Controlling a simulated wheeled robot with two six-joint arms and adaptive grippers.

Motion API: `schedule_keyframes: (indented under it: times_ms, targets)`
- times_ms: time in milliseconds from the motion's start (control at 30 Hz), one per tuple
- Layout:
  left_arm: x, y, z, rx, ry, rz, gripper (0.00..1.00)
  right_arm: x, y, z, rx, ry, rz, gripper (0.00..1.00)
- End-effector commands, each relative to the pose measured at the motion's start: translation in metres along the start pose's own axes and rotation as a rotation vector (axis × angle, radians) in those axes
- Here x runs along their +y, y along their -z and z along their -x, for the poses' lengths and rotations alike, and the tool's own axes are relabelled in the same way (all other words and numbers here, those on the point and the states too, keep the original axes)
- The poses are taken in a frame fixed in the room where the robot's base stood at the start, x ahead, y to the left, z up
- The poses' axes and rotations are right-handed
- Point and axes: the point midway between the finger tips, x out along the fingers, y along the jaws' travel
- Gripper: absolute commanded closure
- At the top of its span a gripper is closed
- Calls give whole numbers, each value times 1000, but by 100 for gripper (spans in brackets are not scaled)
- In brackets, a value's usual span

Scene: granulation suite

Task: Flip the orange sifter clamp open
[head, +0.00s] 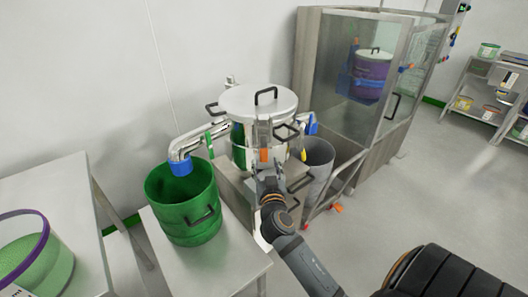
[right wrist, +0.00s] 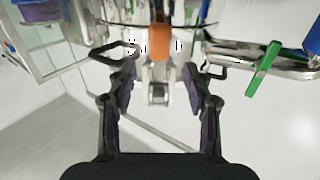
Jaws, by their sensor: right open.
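The sifter (head: 257,100) is a round metal drum with a pale lid and black handles, standing on a metal stand. Its orange clamp (head: 264,155) is on the side facing me, below the lid. In the right wrist view the orange clamp (right wrist: 161,42) shows at top centre, on a metal latch. My right gripper (head: 266,171) is just in front of the clamp and hides part of the stand. In the right wrist view my right gripper (right wrist: 160,74) is open, its fingers spread either side of the latch with nothing clearly between the pads. My left gripper is not in view.
A green bucket (head: 183,212) stands left of the sifter under a pipe with a blue end (head: 181,167). A grey bin (head: 318,160) stands to the right. A glass-walled cabinet (head: 390,60) is behind right.

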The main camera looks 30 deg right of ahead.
Motion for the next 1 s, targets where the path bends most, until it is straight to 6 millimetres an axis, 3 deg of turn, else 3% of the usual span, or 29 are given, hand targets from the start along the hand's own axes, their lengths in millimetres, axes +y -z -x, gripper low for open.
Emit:
schedule_keyframes:
  times_ms: [100,300,700,1000]
  targets:
    - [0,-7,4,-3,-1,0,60,0,2,-27,1,-2,3,49]
    - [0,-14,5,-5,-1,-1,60,0,0,-59,-1,-1,1,49]
    - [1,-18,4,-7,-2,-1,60,1,-1,-68,-4,-1,1,50]
    - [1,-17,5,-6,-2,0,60,1,-1,-68,-3,-1,1,91]
